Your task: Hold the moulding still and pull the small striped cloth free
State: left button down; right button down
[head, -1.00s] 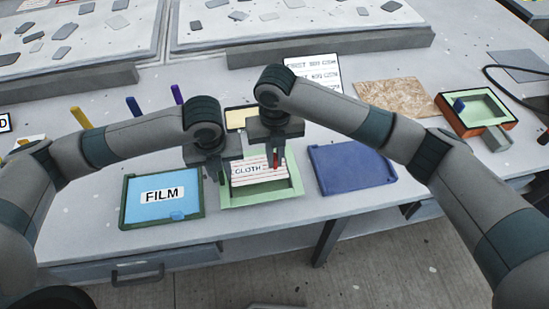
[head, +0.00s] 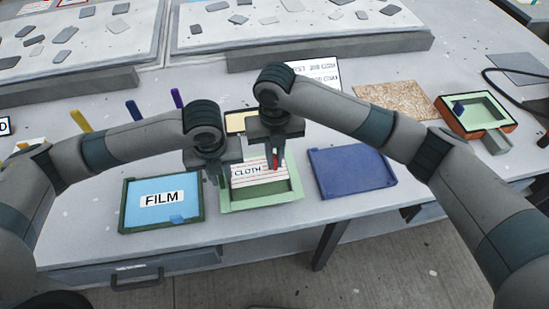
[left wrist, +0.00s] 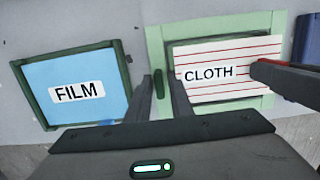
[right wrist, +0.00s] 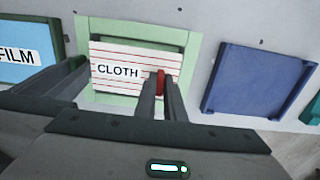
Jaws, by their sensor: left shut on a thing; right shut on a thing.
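The moulding is a pale green rectangular frame (head: 288,192) on the table between the film tray and a blue board. The small striped cloth (head: 272,165), white with red lines and marked CLOTH, lies over its back part; the front of the recess shows. My left gripper (head: 219,176) is shut at the moulding's left edge, on a dark green grip (left wrist: 158,84) in the left wrist view. My right gripper (head: 275,160) is shut on the cloth's red tab (right wrist: 161,80) at its right side. The fingers partly hide both grips.
The film tray (head: 126,210) is close on the left, the blue board (head: 352,172) close on the right. A chipboard piece (head: 396,98) and an orange-rimmed tray (head: 447,117) lie further right. Upright coloured pegs stand behind my left arm.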

jog(key=shift+r, duration=2.2)
pick_arm(q)
jog(key=c, duration=1.5)
grip_release()
pick_arm(e)
jog(key=shift+a, duration=0.1)
pick_arm(q)
jog(key=shift+d, duration=0.1)
jog(key=shift+d+r, duration=0.1)
jog(key=shift+d, duration=0.05)
pick_arm(e)
jog(key=shift+s+a, duration=0.15)
pick_arm(q)
jog(key=shift+r, duration=0.1)
jog(key=shift+r, duration=0.65)
pick_arm(e)
jog(key=c, duration=2.4)
grip_release()
pick_arm(q)
jog(key=shift+s+r, duration=0.25)
jog(key=shift+r, duration=1.45)
jog(key=shift+s+r, duration=0.2)
jog(key=shift+r, duration=1.5)
jog(key=shift+s+r, duration=0.25)
jog(key=shift+r, duration=1.45)
pick_arm(e)
grip_shut()
